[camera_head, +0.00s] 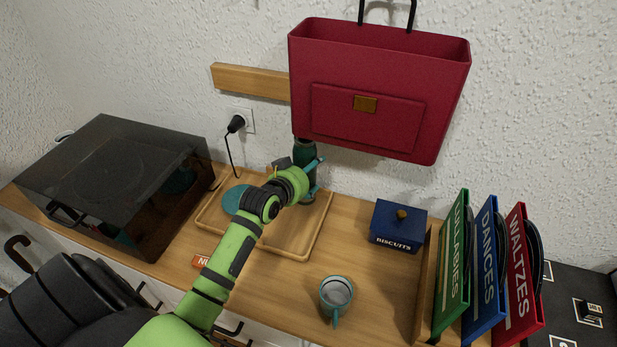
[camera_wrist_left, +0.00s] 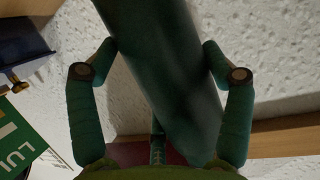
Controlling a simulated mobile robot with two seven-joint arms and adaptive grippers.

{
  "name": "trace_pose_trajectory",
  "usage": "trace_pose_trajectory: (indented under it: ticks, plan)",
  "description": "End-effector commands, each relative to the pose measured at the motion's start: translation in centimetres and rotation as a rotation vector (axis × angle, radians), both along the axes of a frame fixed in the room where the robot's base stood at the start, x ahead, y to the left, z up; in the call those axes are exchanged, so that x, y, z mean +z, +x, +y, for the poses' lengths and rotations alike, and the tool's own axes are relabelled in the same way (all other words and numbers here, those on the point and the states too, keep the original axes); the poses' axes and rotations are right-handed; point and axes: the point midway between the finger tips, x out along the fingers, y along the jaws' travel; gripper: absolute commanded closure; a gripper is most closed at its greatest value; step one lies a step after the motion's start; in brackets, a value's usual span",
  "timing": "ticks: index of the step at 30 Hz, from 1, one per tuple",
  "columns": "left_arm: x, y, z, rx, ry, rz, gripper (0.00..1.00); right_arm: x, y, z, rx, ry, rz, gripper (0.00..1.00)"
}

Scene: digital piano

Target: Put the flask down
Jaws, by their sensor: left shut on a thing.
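The flask (camera_head: 304,153) is a dark green cylinder at the back of the counter, below the red bag. My left gripper (camera_head: 312,172) is shut around its side, and the arm hides part of it. In the left wrist view the flask (camera_wrist_left: 165,60) runs between the two fingers of my left gripper (camera_wrist_left: 160,60), tilted in the picture. Its lower end shows near the back right part of the wooden tray (camera_head: 322,228); I cannot tell whether it touches. My right gripper is not in view.
A red bag (camera_head: 425,75) hangs close above the flask. A teal disc (camera_head: 237,199) lies in the tray's left part. A blue biscuit box (camera_head: 398,226), a mug (camera_head: 337,292) and upright record sleeves (camera_head: 485,270) stand right. A dark box (camera_head: 110,180) stands left. The tray's front right is bare.

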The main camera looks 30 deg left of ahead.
Motion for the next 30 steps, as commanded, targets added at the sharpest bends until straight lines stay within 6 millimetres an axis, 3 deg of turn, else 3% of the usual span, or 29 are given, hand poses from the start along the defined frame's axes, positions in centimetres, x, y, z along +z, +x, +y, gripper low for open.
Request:
trace_pose_trajectory:
  ticks: [9,19,20,21,30]
  plan:
    - [-3.1,0.1,0.0,0.0,0.001,-0.005,0.79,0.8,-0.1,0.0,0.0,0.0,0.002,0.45]
    - [-3.4,0.1,0.0,0.0,0.001,-0.007,0.79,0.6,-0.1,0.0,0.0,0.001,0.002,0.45]
    - [-3.8,0.0,0.0,0.0,0.0,0.001,0.16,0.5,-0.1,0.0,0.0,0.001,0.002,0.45]
    - [-3.7,0.0,0.0,0.0,0.0,0.001,0.0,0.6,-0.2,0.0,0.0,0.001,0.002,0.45]
    - [-3.7,0.0,0.0,0.0,0.0,0.001,0.0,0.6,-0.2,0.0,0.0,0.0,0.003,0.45]
